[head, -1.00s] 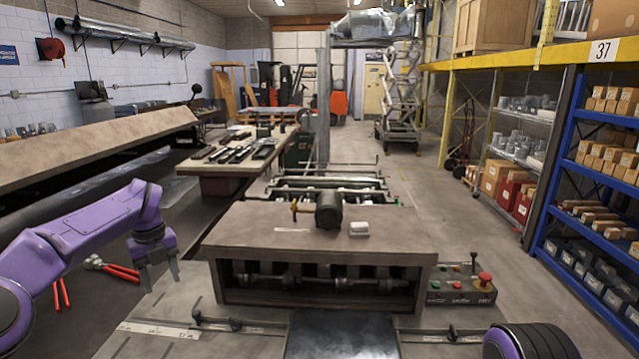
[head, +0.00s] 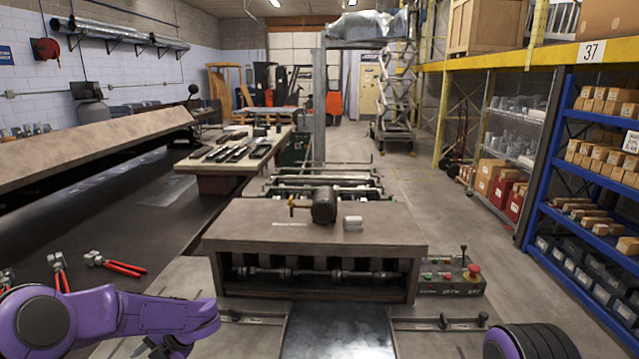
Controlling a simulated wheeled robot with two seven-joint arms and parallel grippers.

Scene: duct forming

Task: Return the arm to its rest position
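My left arm is purple and comes in low from the left of the head view. Its gripper (head: 158,348) is at the bottom edge, partly cut off, so I cannot tell whether it is open or shut. It is left of a shiny metal sheet (head: 338,332) that lies flat at the front of the machine. My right gripper is not in view; only a dark, purple-edged part of that arm shows at the bottom right.
A forming machine (head: 315,235) stands ahead, with a dark mallet (head: 323,205) and a small white block (head: 352,223) on top. A control box (head: 450,278) with a red button is at its right. Red-handled tools (head: 118,265) lie on the dark surface at left.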

